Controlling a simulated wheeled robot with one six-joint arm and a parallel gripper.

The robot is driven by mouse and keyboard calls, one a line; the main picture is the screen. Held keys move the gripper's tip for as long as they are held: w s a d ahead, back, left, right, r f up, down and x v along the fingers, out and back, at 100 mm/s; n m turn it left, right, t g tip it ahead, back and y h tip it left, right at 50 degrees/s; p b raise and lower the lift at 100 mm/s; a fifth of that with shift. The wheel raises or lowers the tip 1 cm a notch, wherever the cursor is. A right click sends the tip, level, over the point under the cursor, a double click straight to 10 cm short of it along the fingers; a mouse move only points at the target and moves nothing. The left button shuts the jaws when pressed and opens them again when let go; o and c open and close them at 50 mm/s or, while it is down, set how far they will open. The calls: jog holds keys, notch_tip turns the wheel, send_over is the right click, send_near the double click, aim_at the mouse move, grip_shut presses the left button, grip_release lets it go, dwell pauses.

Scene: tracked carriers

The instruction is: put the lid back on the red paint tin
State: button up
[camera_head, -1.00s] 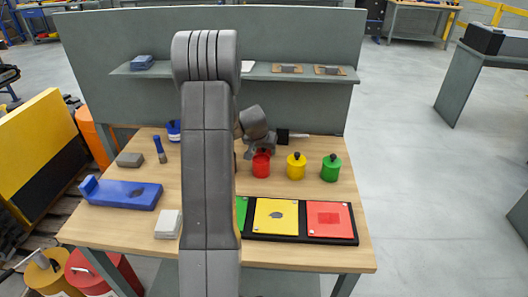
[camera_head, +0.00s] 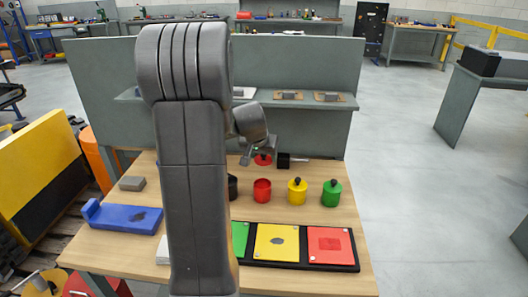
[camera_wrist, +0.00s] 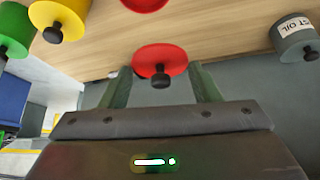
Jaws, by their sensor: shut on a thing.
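The red lid (camera_head: 263,159), with a black knob, is held in my gripper (camera_head: 258,151) above the table, behind and above the red tin (camera_head: 262,191) in the head view. The tin is uncovered and stands upright on the wooden table. In the wrist view the lid (camera_wrist: 147,58) sits between the two fingers of my gripper (camera_wrist: 160,70), knob towards the camera. Only a part of the red tin (camera_wrist: 145,3) shows at the top edge there, apart from the lid.
A yellow tin (camera_head: 297,193) and a green tin (camera_head: 331,195) stand to the right of the red one. A labelled grey tin (camera_wrist: 290,36) stands on the other side. My arm hides the table's middle left.

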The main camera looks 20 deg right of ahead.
aim_at(261, 161)
jog(key=s+a+r, duration=0.1)
jog(key=s+a, duration=0.1)
jog(key=s, duration=0.3)
jog(key=f+b, duration=0.2)
jog(key=f, duration=0.1)
jog(key=f+b, duration=0.1)
jog(key=f, duration=0.1)
jog(key=shift+w+f, duration=0.2)
jog(key=shift+w, duration=0.05)
jog(key=shift+f+b, duration=0.5)
jog(key=shift+b, duration=0.2)
jog(key=shift+f+b, duration=0.15)
jog(key=shift+b, duration=0.85)
dwell(1.6)
dwell(0.4)
jog(key=o, duration=1.4)
jog(key=shift+o, duration=0.2)
